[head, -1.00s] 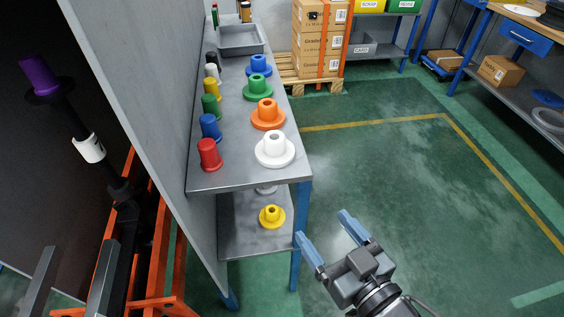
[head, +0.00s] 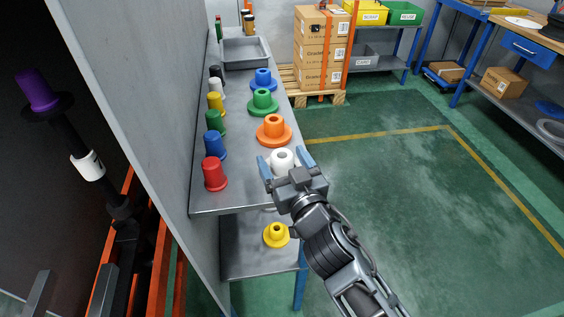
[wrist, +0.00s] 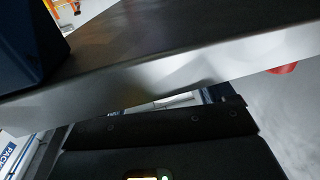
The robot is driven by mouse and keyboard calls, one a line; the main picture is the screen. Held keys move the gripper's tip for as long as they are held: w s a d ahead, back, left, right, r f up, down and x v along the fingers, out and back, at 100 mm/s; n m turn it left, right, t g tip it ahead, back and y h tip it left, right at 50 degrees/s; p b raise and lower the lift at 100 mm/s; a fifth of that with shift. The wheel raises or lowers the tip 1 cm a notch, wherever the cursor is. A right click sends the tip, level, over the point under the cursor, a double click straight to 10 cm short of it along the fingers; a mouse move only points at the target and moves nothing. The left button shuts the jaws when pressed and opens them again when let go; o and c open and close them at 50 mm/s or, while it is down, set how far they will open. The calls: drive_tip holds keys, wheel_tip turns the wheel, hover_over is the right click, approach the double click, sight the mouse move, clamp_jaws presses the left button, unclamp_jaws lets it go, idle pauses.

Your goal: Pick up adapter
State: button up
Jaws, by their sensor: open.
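Flanged, hat-shaped pieces stand in a row on the grey shelf top: blue (head: 263,79), green (head: 263,101), orange (head: 273,131) and white (head: 281,157). A yellow flanged piece (head: 276,234) stands on the lower shelf. I cannot tell which one is the adapter. In the head view, my gripper (head: 284,160) is open at the shelf's near right end. Its fingers appear on either side of the white piece, whose lower part is hidden behind the gripper; contact is not visible. The wrist view shows mostly a grey metal edge and no clear flanged piece.
Tapered cups, including red (head: 215,174) and blue (head: 215,146), line the shelf's left side beside a tall grey panel (head: 130,80). A grey tray (head: 246,53) sits at the far end. Green floor (head: 400,180) to the right is open.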

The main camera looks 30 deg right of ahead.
drive_tip(key=shift+w+d, duration=0.1)
drive_tip(key=shift+w, duration=1.25)
drive_tip(key=shift+c, duration=0.3)
drive_tip(key=c, duration=1.1)
